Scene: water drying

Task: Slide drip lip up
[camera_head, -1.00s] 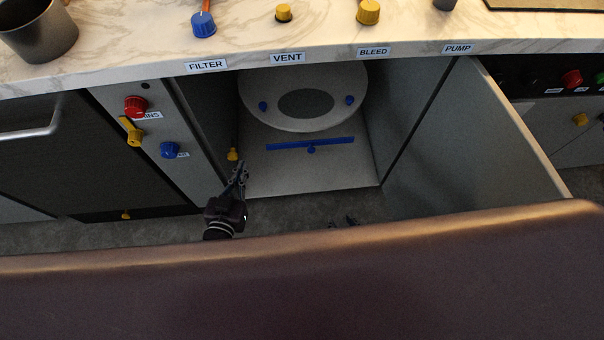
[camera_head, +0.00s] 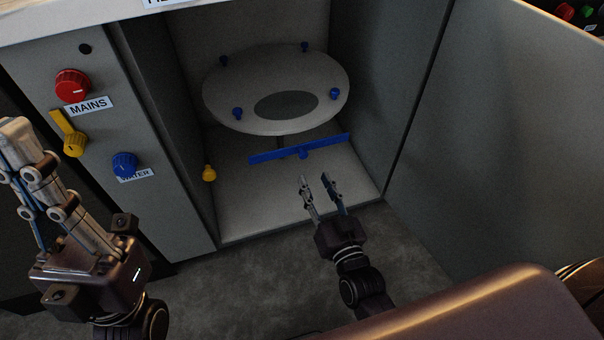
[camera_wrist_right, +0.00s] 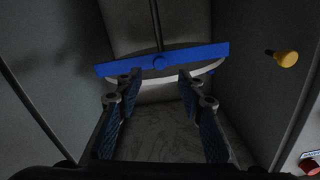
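The drip lip appears to be the long blue bar (camera_head: 299,150) inside the open cabinet, low in front of a round white disc. In the right wrist view the blue bar (camera_wrist_right: 162,61) has a small round blue knob at its middle, with a dark rod above it. My right gripper (camera_head: 319,180) is open and empty just in front of the bar, fingers pointing at it. In the right wrist view the spread fingers (camera_wrist_right: 156,80) show below the bar, with no clear contact. My left gripper (camera_head: 14,150) is at the left edge; its fingertips are not clear.
The white disc (camera_head: 228,87) has several blue knobs. A yellow knob (camera_head: 209,173) is at the cabinet's left side. The left panel carries red (camera_head: 72,86), yellow (camera_head: 75,144) and blue (camera_head: 124,164) knobs. An open door (camera_head: 490,150) bounds the right.

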